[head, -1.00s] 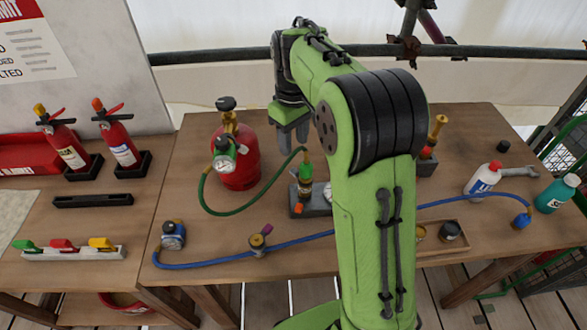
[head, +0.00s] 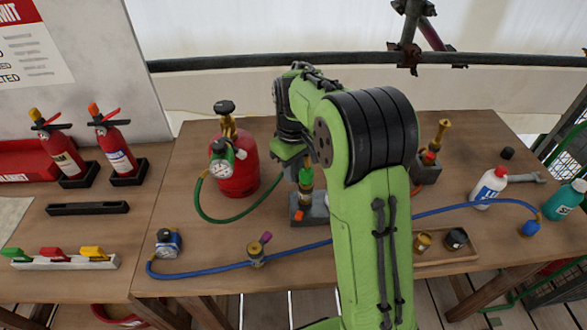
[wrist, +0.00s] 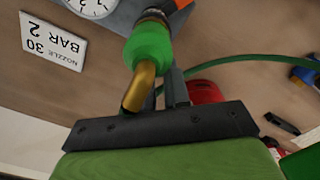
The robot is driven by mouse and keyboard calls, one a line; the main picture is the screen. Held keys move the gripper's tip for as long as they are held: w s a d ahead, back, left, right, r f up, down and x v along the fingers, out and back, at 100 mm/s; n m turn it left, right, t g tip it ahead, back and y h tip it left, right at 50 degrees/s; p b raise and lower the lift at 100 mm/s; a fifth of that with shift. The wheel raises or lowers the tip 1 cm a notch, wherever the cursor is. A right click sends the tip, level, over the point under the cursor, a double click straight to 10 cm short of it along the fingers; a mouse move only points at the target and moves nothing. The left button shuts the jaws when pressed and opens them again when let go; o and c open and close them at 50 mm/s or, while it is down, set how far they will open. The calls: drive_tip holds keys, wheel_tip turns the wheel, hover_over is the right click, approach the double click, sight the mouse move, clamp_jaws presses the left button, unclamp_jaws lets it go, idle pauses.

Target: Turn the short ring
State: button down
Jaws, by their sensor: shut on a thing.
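A fitting with a green sleeve (head: 306,174) and a bent brass pipe stands upright on a grey block (head: 299,210) on the table. In the wrist view the green sleeve (wrist: 148,45) and the brass pipe (wrist: 139,90) are close in front of my gripper (wrist: 170,85). My gripper is shut on the fitting; the exact contact is partly hidden behind the brass pipe. In the head view the fingertips are hidden by my arm and the fitting. I cannot tell which part is the short ring.
A red cylinder (head: 235,170) with a gauge stands left of the fitting, with a green hose (head: 215,218). A blue hose (head: 205,274) crosses the table front. A tray (head: 440,258) holds small brass and dark parts. Bottles (head: 489,188) stand at the right.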

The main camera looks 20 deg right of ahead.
sight(310, 166)
drive_tip(key=shift+d+m, duration=0.1)
drive_tip(key=shift+m, duration=0.2)
drive_tip(key=m+p, duration=0.1)
drive_tip(key=d+m+p, duration=0.1)
drive_tip(key=m, duration=0.1)
drive_tip(key=shift+w+r, duration=0.1)
drive_tip(key=shift+w, duration=0.05)
drive_tip(key=m+p, duration=0.1)
drive_tip(key=d+m+p, duration=0.1)
drive_tip(key=m, duration=0.1)
drive_tip(key=shift+d+m, duration=0.15)
drive_tip(key=shift+m, duration=0.15)
drive_tip(key=m, duration=0.1)
drive_tip(key=d+m, duration=0.1)
drive_tip(key=m, duration=0.1)
drive_tip(key=m+p, duration=0.1)
drive_tip(key=shift+s+d, duration=0.25)
drive_tip(key=shift+s, duration=0.1)
drive_tip(key=shift+s+d+m, duration=0.15)
drive_tip(key=shift+d+m, duration=0.05)
drive_tip(key=shift+m, duration=0.6)
drive_tip(key=shift+s+d+m, duration=0.15)
drive_tip(key=shift+d+m, duration=0.05)
drive_tip(key=shift+m, duration=0.6)
drive_tip(key=c, duration=1.1)
unclamp_jaws()
drive_tip(key=shift+s, duration=0.1)
drive_tip(key=shift+p, duration=0.3)
